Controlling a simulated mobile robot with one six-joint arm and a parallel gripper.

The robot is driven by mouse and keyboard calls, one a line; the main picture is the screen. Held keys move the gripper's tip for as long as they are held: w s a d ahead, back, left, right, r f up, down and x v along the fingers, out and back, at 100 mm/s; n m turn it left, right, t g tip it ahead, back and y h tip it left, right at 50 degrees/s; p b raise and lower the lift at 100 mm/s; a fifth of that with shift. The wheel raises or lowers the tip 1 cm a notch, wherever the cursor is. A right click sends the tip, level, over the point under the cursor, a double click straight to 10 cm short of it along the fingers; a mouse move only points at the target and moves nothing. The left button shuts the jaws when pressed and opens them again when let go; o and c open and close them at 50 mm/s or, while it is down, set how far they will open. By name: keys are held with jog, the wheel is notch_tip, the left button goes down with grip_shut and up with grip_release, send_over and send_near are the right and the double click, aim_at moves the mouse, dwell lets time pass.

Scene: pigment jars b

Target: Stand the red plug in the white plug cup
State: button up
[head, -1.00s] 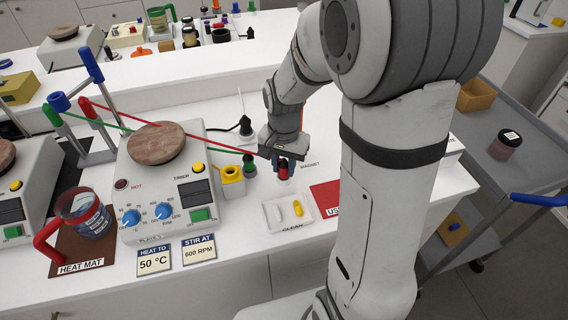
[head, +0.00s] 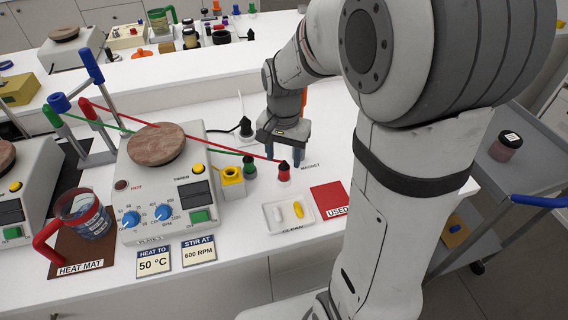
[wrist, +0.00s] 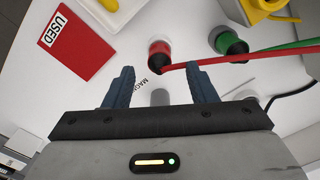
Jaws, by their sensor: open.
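The red plug (head: 284,174), with its black top and red cord, stands upright on the white bench, right of the hotplate. It also shows in the wrist view (wrist: 160,54), just beyond my fingertips. A pale rim, seemingly the white plug cup (wrist: 158,38), shows around its base; the cup is mostly hidden, and how deep the plug sits I cannot tell. My gripper (head: 285,158) is open and empty, behind and above the plug, with its fingers (wrist: 162,72) apart and clear of it.
The green plug (head: 250,168) stands close left, beside a yellow block (head: 232,186). A white tray (head: 274,222) with a white and a yellow piece and the red USED mat (head: 330,200) lie in front. The hotplate (head: 136,208) is left. The red cord stretches across toward the stand.

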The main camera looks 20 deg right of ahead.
aim_at(284, 164)
jog(key=shift+r, duration=1.6)
jog(key=s+d+r+n+t, duration=0.1)
jog(key=s+n, duration=0.6)
jog(key=s, duration=0.7)
notch_tip(284, 164, up, 2)
jog(key=shift+r+t, duration=0.2)
jog(key=shift+t, duration=0.7)
